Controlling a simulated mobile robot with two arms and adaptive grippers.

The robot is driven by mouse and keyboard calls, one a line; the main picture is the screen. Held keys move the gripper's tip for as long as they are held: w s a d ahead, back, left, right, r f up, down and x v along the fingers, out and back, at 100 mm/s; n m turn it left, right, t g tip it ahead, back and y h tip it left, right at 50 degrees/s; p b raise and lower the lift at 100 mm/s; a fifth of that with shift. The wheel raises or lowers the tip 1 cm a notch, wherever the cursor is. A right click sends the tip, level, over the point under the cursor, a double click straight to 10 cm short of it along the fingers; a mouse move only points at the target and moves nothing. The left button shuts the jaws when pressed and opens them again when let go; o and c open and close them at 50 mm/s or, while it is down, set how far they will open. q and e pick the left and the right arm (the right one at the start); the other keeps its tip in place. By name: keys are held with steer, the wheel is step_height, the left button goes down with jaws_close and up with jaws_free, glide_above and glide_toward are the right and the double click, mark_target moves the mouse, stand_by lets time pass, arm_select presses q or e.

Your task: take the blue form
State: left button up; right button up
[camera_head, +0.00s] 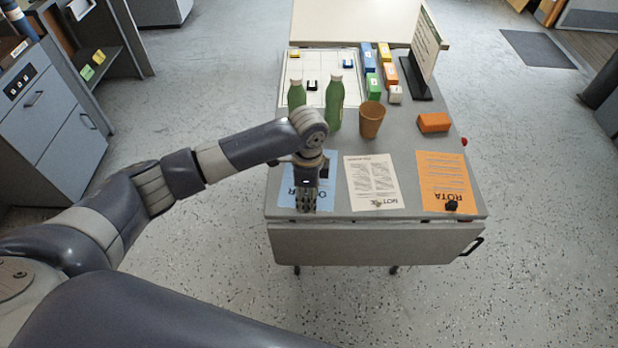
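The blue form (325,197) lies flat on the grey table at its front left corner. My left gripper (306,206) points down over the form and hides its middle, including most of its printed heading. Its fingertips are at or just above the paper near the form's front edge; I cannot tell whether they touch it. The fingers look close together, but I cannot tell whether they are open or shut. No part of the form looks lifted. My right gripper is not in view.
A cream notice (372,183) and an orange rota sheet (445,180) lie to the right on the table (400,150). Behind stand two green bottles (334,104), a brown cup (371,120), an orange block (433,122), coloured boxes (390,75) and a sign (425,50).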

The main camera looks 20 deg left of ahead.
arm_select(q)
steer(key=shift+f, duration=0.55)
jaws_close()
steer(key=shift+r, duration=0.15)
